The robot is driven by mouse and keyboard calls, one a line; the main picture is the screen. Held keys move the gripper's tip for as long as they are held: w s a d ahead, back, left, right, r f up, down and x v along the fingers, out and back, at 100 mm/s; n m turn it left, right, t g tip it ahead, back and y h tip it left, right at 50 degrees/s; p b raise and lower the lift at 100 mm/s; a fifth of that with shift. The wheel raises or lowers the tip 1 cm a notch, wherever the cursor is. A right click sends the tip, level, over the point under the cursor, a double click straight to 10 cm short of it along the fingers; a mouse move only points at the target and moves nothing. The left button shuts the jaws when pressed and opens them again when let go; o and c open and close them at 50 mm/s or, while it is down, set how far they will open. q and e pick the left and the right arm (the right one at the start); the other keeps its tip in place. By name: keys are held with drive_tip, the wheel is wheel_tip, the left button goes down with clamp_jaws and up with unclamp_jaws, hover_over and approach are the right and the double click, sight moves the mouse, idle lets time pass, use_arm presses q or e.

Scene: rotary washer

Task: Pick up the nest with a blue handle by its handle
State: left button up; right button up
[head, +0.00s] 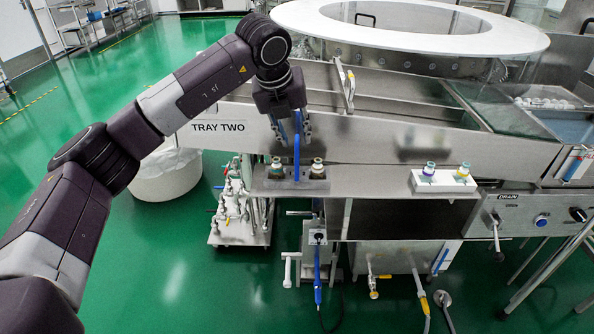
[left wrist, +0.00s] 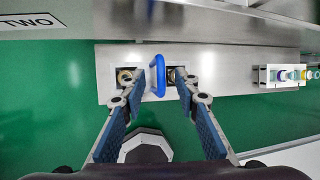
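The blue handle (head: 297,158) stands upright on the steel shelf below the TRAY TWO panel. The nest under it holds two vials with light tops, one (head: 277,168) left and one (head: 318,168) right of the handle. My left gripper (head: 296,128) points down over the handle, its fingers apart on either side of the handle's upper part. In the left wrist view the blue loop (left wrist: 160,76) shows between the open fingertips (left wrist: 167,72); I cannot tell whether they touch it. The nest body is hard to make out. My right gripper is not in view.
A white block with vials (head: 443,180) sits on the shelf to the right. The sloping steel washer tray (head: 400,135) rises just behind the handle. A white tub (head: 165,178) and a fittings cart (head: 240,225) stand on the green floor to the left.

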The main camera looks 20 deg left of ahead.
use_arm(q)
drive_tip(key=shift+x, duration=1.35)
clamp_jaws()
drive_tip(key=shift+r, duration=0.1)
